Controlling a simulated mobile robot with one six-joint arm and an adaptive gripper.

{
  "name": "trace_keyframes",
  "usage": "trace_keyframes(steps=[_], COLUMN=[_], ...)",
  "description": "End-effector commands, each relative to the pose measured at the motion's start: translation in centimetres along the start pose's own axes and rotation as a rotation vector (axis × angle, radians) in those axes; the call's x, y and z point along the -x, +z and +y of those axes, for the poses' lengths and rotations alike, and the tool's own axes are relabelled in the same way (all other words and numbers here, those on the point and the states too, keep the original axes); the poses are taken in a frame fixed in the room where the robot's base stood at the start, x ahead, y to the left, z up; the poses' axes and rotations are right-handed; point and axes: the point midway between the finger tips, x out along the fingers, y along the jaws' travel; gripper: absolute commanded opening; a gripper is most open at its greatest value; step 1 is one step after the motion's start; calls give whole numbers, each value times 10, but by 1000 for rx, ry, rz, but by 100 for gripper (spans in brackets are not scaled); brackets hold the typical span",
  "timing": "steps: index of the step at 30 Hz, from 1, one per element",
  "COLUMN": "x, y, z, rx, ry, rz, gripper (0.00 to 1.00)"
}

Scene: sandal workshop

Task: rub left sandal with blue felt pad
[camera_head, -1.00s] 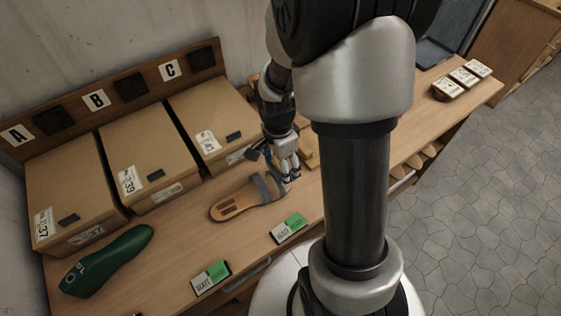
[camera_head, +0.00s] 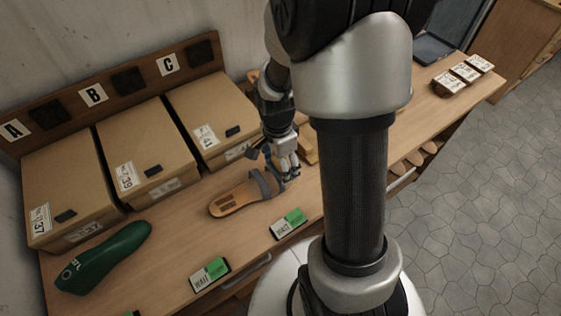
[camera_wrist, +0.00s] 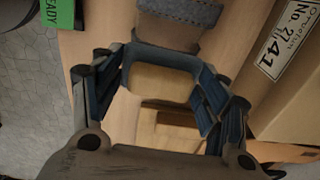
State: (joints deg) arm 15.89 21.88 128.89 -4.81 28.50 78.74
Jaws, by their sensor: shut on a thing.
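A tan sandal (camera_head: 232,202) with a grey strap (camera_head: 264,183) lies on the bench in front of the boxes. Its strap also shows at the top of the wrist view (camera_wrist: 185,11). My gripper (camera_head: 289,173) is low over the bench at the strap end of the sandal, partly covering that end. In the wrist view my gripper (camera_wrist: 163,85) is shut on the blue felt pad (camera_wrist: 160,57), which shows as a blue-grey edge around a tan middle. Whether the pad touches the sandal cannot be told.
Cardboard boxes (camera_head: 148,162) stand behind the sandal, close to my gripper. A green shoe last (camera_head: 105,257) lies at left. Cards with green parts (camera_head: 289,223) lie along the front edge. Small white-topped blocks (camera_head: 465,73) sit at the far right end.

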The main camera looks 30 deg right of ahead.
Motion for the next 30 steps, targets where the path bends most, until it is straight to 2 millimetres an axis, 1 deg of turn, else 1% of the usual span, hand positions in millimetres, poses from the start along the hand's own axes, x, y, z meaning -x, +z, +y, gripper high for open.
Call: trace_keyframes(steps=[5,15,18,23,30], x=[0,10,11,7,0], y=[2,19,20,16,2], z=[0,-2,-2,-2,0], rx=[1,1,0,-2,-2], ry=[0,0,0,1,0], rz=[0,0,0,0,0], gripper=[26,26,26,26,26])
